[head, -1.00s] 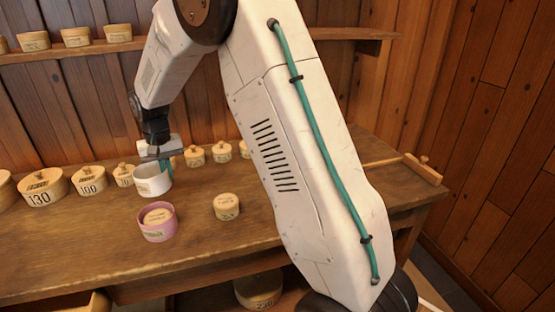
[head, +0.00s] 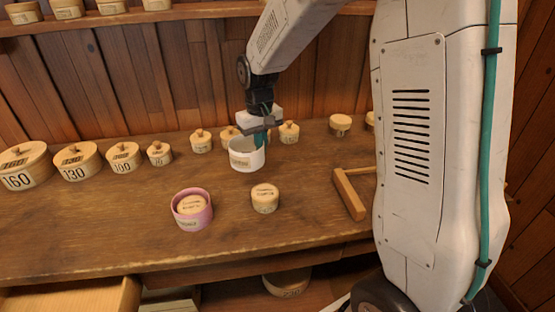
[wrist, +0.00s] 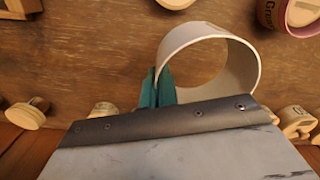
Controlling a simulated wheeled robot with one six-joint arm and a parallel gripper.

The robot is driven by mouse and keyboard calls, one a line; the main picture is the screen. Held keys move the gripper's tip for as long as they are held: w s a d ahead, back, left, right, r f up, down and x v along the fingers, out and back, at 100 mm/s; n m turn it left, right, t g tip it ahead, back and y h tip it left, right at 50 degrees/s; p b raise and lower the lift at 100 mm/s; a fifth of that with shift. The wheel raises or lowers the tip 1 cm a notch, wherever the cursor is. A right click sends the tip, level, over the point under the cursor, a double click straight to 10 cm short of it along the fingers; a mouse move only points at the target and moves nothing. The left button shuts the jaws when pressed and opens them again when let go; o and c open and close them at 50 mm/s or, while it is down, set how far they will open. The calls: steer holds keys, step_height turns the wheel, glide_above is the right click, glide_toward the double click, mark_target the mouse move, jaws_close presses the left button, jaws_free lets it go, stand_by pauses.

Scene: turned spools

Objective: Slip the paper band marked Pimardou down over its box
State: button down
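A white paper band (head: 243,160), an open ring with a small label too blurred to read, is in my gripper (head: 262,139). In the wrist view the teal fingers (wrist: 158,90) are closed on the band's wall (wrist: 252,68) at its left side. The band is held above the bench, behind and slightly left of a bare round wooden box (head: 265,200) in the head view, and is not around it. That box's lettering is unreadable. A pink band (head: 178,212) sits around another box (head: 191,204) further left. No name Pimardou can be read.
Lidded boxes numbered 160 (head: 22,168), 130 (head: 76,163) and 100 (head: 123,158) line the bench back at left. Small knobbed boxes (head: 201,141) stand behind the band. A wooden tool (head: 349,195) lies right. Bare bench top (head: 110,225) is free in front.

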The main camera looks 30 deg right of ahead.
steer(key=shift+s+d+f+n, duration=0.1)
steer(key=shift+s+f+n, duration=0.45)
steer(key=shift+s, duration=0.75)
steer(key=shift+s+f+n, duration=0.5)
steer(key=shift+s, duration=0.85)
steer(key=shift+s+d+f+n, duration=0.1)
steer(key=shift+s+f+n, duration=0.45)
steer(key=shift+s, duration=0.75)
steer(key=shift+s+f, duration=0.1)
steer(key=shift+f, duration=0.05)
steer(key=shift+f, duration=0.55)
steer(key=shift+f, duration=0.15)
steer(key=shift+f, duration=0.25)
